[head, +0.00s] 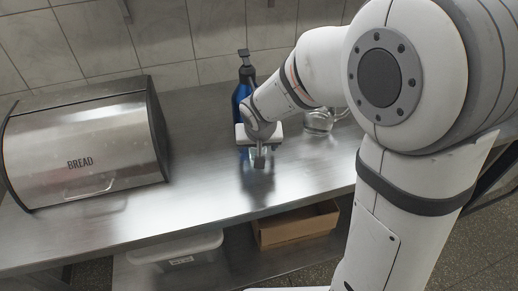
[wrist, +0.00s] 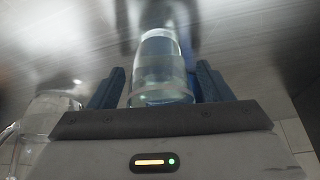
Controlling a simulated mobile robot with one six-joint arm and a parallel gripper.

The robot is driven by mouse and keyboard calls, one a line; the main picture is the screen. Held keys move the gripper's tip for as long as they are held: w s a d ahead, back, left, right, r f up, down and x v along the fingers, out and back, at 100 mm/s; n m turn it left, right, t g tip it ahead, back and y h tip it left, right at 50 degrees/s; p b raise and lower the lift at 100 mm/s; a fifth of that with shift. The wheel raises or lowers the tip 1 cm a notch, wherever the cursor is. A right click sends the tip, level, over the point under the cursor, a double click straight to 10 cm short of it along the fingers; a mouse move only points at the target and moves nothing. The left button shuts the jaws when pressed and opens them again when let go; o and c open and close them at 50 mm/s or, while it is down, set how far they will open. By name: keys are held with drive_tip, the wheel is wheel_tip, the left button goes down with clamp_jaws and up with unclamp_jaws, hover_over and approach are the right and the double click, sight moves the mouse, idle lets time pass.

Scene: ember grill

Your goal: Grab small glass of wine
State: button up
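A small clear glass (wrist: 160,72) with a pale, slightly greenish tint stands between the two fingers of my gripper (wrist: 160,84) in the wrist view. Narrow gaps show between the fingers and the glass, so my gripper looks open around it. I cannot tell whether it contains wine. In the head view my gripper (head: 259,158) is low over the steel counter (head: 210,205), and the small glass there is mostly hidden by it.
A blue pump bottle (head: 243,88) stands behind my gripper. Another clear glass vessel (head: 319,121) is to the right, and one shows at left in the wrist view (wrist: 48,112). A steel bread box (head: 85,145) fills the left. The front counter is clear.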

drive_tip(key=c, duration=1)
drive_tip(key=shift+r, duration=0.15)
drive_tip(key=shift+c, duration=0.2)
